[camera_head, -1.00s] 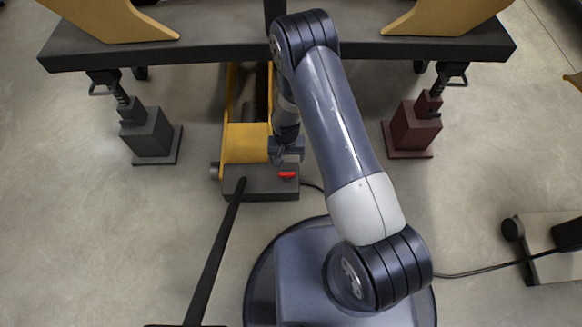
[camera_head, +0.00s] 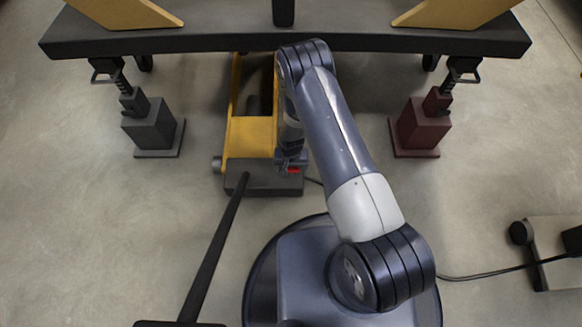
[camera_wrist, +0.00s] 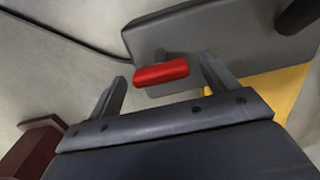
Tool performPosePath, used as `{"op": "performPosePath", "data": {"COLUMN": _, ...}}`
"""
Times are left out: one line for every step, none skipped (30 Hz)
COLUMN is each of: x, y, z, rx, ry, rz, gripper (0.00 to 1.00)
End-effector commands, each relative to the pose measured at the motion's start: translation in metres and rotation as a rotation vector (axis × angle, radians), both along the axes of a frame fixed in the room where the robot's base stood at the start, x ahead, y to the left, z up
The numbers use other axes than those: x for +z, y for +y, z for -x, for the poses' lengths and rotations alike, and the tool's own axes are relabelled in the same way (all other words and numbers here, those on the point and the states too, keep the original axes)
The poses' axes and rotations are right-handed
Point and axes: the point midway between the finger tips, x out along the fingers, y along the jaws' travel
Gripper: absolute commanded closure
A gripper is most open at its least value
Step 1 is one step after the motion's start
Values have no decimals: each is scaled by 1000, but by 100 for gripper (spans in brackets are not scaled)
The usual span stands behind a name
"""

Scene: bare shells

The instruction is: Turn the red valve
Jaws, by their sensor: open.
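The red valve (camera_wrist: 161,73) is a short red bar handle on the dark grey block (camera_wrist: 225,40) of the yellow jack. In the wrist view it lies crosswise between my gripper's open fingers (camera_wrist: 163,88), near their tips and apart from both. In the head view the red valve (camera_head: 294,171) shows only partly, just below my gripper (camera_head: 291,162), which hides the rest. I cannot tell how far the fingertips are from the block.
The jack's long dark lever (camera_head: 215,250) slants down to the left of the block. A dark beam (camera_head: 200,43) spans above, with a grey stand (camera_head: 150,128) at left and a dark red stand (camera_head: 420,127) at right. A cable runs along the floor.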

Motion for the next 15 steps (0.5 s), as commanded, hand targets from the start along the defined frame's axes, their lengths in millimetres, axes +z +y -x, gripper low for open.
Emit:
{"op": "performPosePath", "data": {"x": 0, "y": 0, "z": 0, "rx": 0, "ry": 0, "rz": 0, "gripper": 19}}
{"op": "performPosePath", "data": {"x": 0, "y": 0, "z": 0, "rx": 0, "ry": 0, "rz": 0, "gripper": 19}}
{"op": "performPosePath", "data": {"x": 0, "y": 0, "z": 0, "rx": 0, "ry": 0, "rz": 0, "gripper": 19}}
{"op": "performPosePath", "data": {"x": 0, "y": 0, "z": 0, "rx": 0, "ry": 0, "rz": 0, "gripper": 20}}
{"op": "performPosePath", "data": {"x": 0, "y": 0, "z": 0, "rx": 0, "ry": 0, "rz": 0, "gripper": 22}}
{"op": "performPosePath", "data": {"x": 0, "y": 0, "z": 0, "rx": 0, "ry": 0, "rz": 0, "gripper": 26}}
{"op": "performPosePath", "data": {"x": 0, "y": 0, "z": 0, "rx": 0, "ry": 0, "rz": 0, "gripper": 28}}
{"op": "performPosePath", "data": {"x": 0, "y": 0, "z": 0, "rx": 0, "ry": 0, "rz": 0, "gripper": 31}}
{"op": "performPosePath", "data": {"x": 0, "y": 0, "z": 0, "rx": 0, "ry": 0, "rz": 0, "gripper": 34}}
{"op": "performPosePath", "data": {"x": 0, "y": 0, "z": 0, "rx": 0, "ry": 0, "rz": 0, "gripper": 36}}
{"op": "performPosePath", "data": {"x": 0, "y": 0, "z": 0, "rx": 0, "ry": 0, "rz": 0, "gripper": 39}}
{"op": "performPosePath", "data": {"x": 0, "y": 0, "z": 0, "rx": 0, "ry": 0, "rz": 0, "gripper": 42}}
{"op": "performPosePath", "data": {"x": 0, "y": 0, "z": 0, "rx": 0, "ry": 0, "rz": 0, "gripper": 44}}
{"op": "performPosePath", "data": {"x": 1, "y": 0, "z": 0, "rx": 0, "ry": 0, "rz": 0, "gripper": 47}}
{"op": "performPosePath", "data": {"x": 1, "y": 0, "z": 0, "rx": 0, "ry": 0, "rz": 0, "gripper": 50}}
